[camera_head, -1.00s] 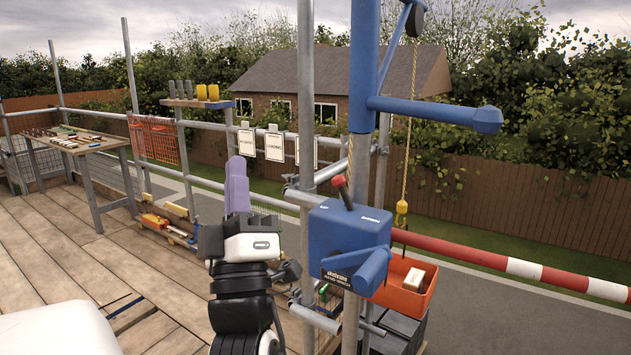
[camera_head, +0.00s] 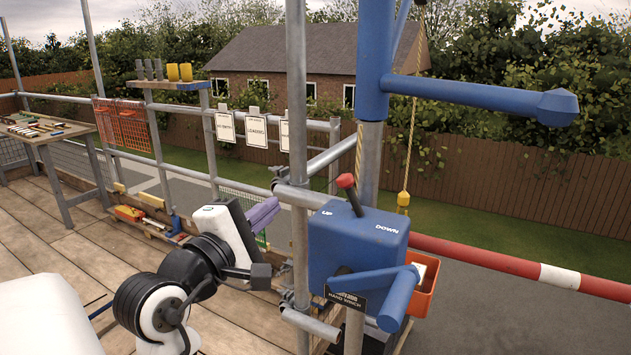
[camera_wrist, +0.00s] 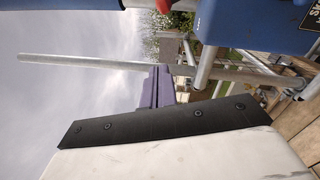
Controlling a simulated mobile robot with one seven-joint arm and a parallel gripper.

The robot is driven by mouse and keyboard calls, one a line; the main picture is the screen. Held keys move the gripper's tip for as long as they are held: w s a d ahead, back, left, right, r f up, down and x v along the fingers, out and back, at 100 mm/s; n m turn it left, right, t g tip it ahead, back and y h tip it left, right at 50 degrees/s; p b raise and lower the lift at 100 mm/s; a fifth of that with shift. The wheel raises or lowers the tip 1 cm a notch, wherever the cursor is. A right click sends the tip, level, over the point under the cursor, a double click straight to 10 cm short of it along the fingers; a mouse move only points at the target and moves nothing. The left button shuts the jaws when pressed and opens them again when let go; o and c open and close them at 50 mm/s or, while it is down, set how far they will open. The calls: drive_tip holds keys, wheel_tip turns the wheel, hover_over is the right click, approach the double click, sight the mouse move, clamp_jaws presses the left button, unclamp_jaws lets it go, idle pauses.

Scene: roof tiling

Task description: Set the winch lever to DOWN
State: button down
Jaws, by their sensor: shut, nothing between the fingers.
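The winch (camera_head: 355,250) is a blue box on the scaffold, with UP marked at the left of its top and DOWN at the right. Its lever (camera_head: 346,182) has a red knob on a black stem and leans left, toward the UP side. My gripper (camera_head: 272,208), with purple fingers, is shut and empty, left of the winch and slightly below the knob, with a gap between. In the wrist view, the purple fingers (camera_wrist: 156,86) show mid-frame. Part of the red knob (camera_wrist: 163,5) shows at the top edge, beside the blue winch box (camera_wrist: 250,25).
A vertical scaffold pole (camera_head: 298,120) stands between my gripper and the winch. A blue crank (camera_head: 385,295) sticks out from the winch's front. The blue hoist arm (camera_head: 480,95) reaches right above. A red and white rail (camera_head: 500,260) runs right; an orange bucket (camera_head: 425,290) is behind the winch.

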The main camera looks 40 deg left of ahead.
sight(352, 197)
drive_tip(key=shift+w+a+f+g+h, duration=0.15)
drive_tip(key=shift+a+f+g+h, duration=0.15)
drive_tip(key=shift+f+h, duration=0.35)
drive_tip(key=shift+d, duration=0.1)
drive_tip(key=w+p, duration=0.1)
drive_tip(key=w, duration=0.2)
drive_tip(key=w+r+p, duration=0.1)
drive_tip(key=w, duration=0.3)
drive_tip(key=w+d+p, duration=0.1)
drive_tip(key=w, duration=0.3)
drive_tip(key=shift+r+p, duration=0.3)
drive_tip(key=shift+p, duration=0.1)
drive_tip(key=shift+w+d, duration=0.2)
drive_tip(key=shift+d, duration=0.25)
drive_tip(key=shift+r, duration=0.15)
